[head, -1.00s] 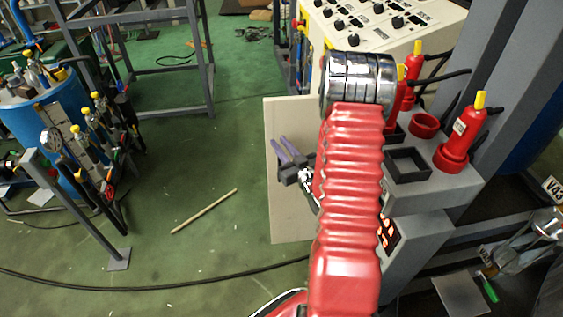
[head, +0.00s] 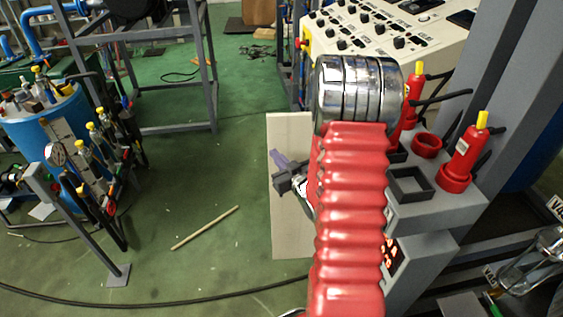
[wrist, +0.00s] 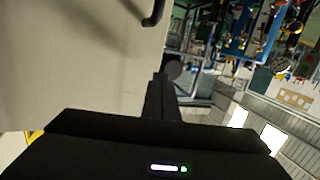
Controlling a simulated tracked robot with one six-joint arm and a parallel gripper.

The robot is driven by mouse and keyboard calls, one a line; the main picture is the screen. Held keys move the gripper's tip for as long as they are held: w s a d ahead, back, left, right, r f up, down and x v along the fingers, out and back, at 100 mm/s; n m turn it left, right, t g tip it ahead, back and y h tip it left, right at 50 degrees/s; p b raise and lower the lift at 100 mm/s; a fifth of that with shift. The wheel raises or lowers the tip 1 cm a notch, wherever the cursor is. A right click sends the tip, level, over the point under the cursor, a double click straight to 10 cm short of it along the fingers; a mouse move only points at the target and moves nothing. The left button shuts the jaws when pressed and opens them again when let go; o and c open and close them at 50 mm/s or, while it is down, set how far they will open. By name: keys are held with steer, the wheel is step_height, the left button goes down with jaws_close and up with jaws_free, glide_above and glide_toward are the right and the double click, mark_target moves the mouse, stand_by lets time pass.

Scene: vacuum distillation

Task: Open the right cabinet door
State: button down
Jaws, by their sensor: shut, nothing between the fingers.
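A pale beige cabinet door panel (head: 291,232) stands out to the left of my red arm in the head view. In the wrist view the same pale panel (wrist: 75,60) fills the left side, with a black bar handle (wrist: 153,12) at the top. In the wrist view my gripper's dark fingers (wrist: 160,80) are shut and empty near the panel's right edge, below the handle. I cannot tell whether they touch the panel. My arm hides the panel's right side.
A control console (head: 375,30) with knobs stands behind. Red bottles (head: 463,155) sit in a grey holder on the right. A blue barrel (head: 50,120) with tools is at the left. A wooden stick (head: 205,228) and a black cable (head: 150,305) lie on otherwise open green floor.

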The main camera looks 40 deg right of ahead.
steer(key=s+a+r+g, duration=0.4)
steer(key=a+r+g, duration=0.1)
steer(key=a+r, duration=0.6)
steer(key=s+a+r+g+y, duration=0.1)
steer(key=s+a+r+g, duration=0.1)
steer(key=s+a, duration=0.6)
steer(key=s+a+r+n+g+y, duration=0.1)
steer(key=s+a+r+g, duration=0.2)
steer(key=s+a, duration=0.5)
steer(key=s, duration=0.6)
steer(key=shift+s+a+g, duration=0.2)
steer(key=shift+a+g, duration=0.05)
steer(key=shift+g, duration=0.15)
steer(key=shift+w, duration=0.15)
